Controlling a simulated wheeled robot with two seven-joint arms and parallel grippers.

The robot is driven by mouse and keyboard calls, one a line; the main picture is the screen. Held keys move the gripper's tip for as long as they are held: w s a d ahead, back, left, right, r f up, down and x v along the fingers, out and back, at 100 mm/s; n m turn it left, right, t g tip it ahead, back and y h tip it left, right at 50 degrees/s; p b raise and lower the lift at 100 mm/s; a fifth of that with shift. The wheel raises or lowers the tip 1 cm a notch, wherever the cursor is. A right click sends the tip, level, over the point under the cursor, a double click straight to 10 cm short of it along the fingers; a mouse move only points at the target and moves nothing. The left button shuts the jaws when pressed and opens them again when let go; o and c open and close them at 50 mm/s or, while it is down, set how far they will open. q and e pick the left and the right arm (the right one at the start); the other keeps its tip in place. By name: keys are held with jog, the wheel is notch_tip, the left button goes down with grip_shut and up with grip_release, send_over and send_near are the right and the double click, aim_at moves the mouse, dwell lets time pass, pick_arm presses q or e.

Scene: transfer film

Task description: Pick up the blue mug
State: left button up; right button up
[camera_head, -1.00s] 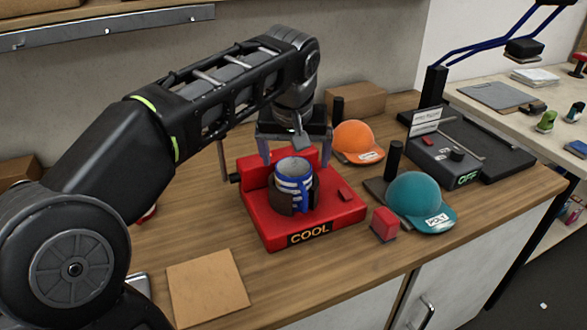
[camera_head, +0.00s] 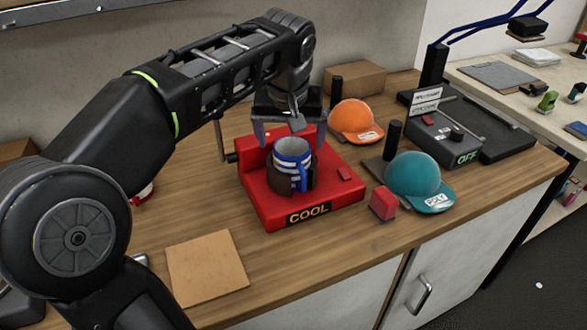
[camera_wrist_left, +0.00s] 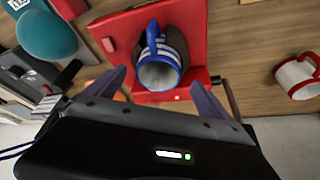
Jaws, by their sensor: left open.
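The blue mug (camera_head: 292,158) has white stripes and a blue handle. It stands upright inside a dark wrap on the red press (camera_head: 262,210), which is labelled COOL. My left gripper (camera_head: 289,140) is open and empty, pointing down above and just behind the mug. In the left wrist view the mug (camera_wrist_left: 159,68) lies between and beyond the open fingers (camera_wrist_left: 158,92), with its handle on the far side from the gripper. The fingers look apart from the mug. My right gripper does not show.
An orange cap (camera_head: 355,120) and a teal cap (camera_head: 415,178) stand right of the press, with a red block (camera_head: 383,203) beside it. A tan board (camera_head: 207,268) lies front left. A red-and-white mug (camera_wrist_left: 297,76) shows in the left wrist view. A cardboard box (camera_head: 355,78) is behind.

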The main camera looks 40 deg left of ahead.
aim_at(292, 149)
pick_arm(q)
jog(key=shift+x, duration=2.6)
grip_shut()
